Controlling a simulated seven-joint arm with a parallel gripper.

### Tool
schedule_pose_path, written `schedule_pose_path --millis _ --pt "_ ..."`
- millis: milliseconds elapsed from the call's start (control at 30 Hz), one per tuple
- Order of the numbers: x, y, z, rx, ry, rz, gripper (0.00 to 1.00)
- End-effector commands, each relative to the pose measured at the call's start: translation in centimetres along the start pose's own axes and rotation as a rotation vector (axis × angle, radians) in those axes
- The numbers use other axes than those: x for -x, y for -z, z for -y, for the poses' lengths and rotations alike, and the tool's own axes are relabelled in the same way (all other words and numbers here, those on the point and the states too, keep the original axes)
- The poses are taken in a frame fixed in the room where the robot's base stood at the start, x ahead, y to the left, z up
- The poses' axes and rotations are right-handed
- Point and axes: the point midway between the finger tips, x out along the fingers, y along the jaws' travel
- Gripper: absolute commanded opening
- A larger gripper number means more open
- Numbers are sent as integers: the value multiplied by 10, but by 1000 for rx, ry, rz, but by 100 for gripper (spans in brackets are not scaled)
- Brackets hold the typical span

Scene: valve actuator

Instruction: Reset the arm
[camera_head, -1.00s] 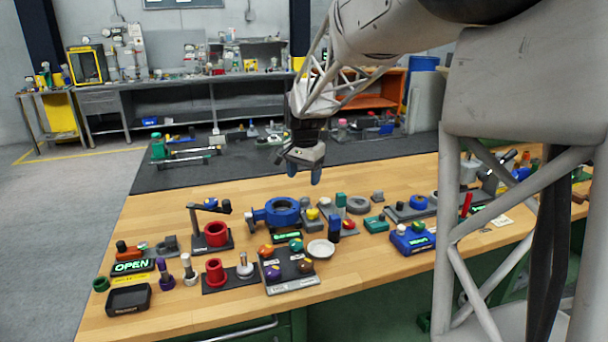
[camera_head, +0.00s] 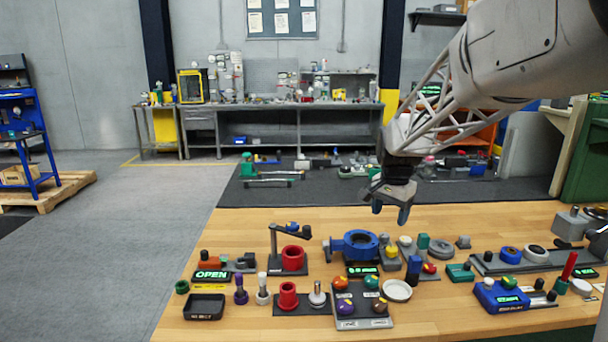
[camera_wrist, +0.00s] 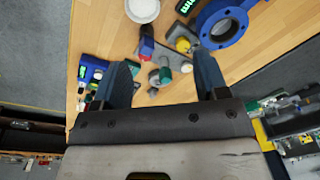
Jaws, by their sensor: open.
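My gripper (camera_head: 391,209) hangs above the back part of the wooden bench, at the right of the blue valve body, with nothing between its fingers. In the wrist view its two blue fingers (camera_wrist: 166,82) stand wide apart. The blue valve body (camera_head: 356,245) lies on the bench below and left of the gripper, and its ring also shows at the top of the wrist view (camera_wrist: 224,22). Small parts on a grey plate show beyond the fingers in the wrist view, well below them. My arm reaches in from the upper right.
The wooden bench (camera_head: 240,232) holds a red cylinder fixture (camera_head: 293,258), a plate with coloured knobs (camera_head: 362,320), a white dish (camera_head: 397,290), a black tray (camera_head: 204,307), a blue box (camera_head: 500,297) and a lit OPEN sign (camera_head: 212,275). A dark mat (camera_head: 320,190) lies behind. Air around the gripper is clear.

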Motion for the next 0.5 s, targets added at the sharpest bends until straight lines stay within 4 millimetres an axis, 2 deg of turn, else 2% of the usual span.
schedule_pose_path --millis 500 --pt "33 -94 -65 230 26 -34 67"
